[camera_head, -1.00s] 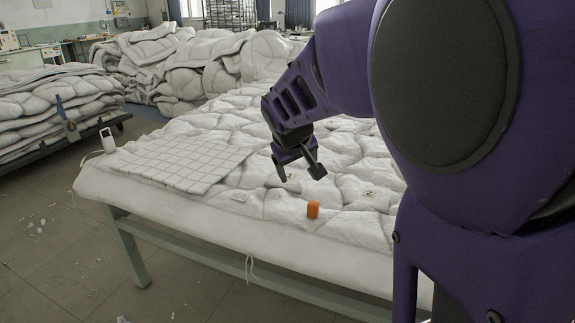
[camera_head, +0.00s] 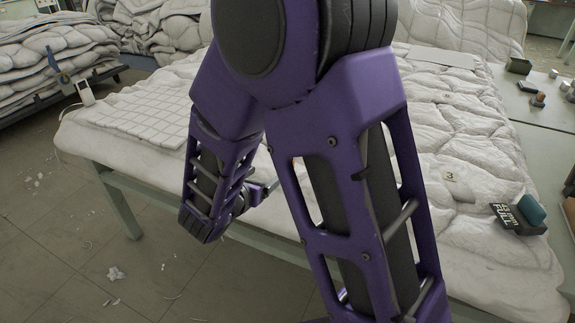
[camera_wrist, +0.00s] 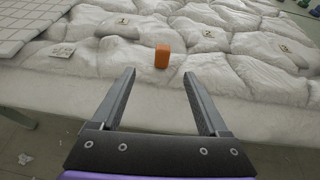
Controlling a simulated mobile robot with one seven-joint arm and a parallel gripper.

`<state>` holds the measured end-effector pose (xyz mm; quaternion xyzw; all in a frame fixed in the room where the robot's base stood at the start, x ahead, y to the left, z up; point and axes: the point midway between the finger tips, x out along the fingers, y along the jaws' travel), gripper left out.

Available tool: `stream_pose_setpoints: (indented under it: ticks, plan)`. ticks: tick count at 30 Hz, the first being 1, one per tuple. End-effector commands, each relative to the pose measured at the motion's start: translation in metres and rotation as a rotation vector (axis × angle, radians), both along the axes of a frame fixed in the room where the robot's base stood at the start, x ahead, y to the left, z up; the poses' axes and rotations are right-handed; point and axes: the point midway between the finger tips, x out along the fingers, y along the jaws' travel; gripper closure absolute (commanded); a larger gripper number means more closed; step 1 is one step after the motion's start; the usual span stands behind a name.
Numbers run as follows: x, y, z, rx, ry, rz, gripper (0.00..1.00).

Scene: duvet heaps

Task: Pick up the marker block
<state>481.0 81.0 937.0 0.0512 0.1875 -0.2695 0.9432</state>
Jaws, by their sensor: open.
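The marker block, a small orange block (camera_wrist: 162,57), stands on the white quilted duvet (camera_wrist: 235,85) near its front edge in the wrist view. My gripper (camera_wrist: 159,75) is open and empty. Its two fingers point toward the block, which shows just beyond the fingertips and between their lines, apart from both. In the head view my purple arm hides the block and most of the gripper.
Small numbered cards, such as card 3 (camera_head: 450,177), lie on the duvet. A black box (camera_head: 513,219) with a teal piece (camera_head: 531,208) sits at right. A grid-patterned pad (camera_head: 140,122) lies at left. Other duvet heaps (camera_head: 55,50) stand behind.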

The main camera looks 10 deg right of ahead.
Motion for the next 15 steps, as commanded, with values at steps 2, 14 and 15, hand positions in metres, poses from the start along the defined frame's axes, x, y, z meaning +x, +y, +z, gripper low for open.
stream_pose_setpoints:
  ticks: [2,14,15]
  plan:
    - [0.013,-0.010,-0.008,0.000,0.000,-0.008,0.22]
    - [0.076,-0.050,-0.038,0.004,-0.002,-0.007,0.22]
    - [0.079,-0.052,-0.040,0.004,-0.001,-0.008,0.22]
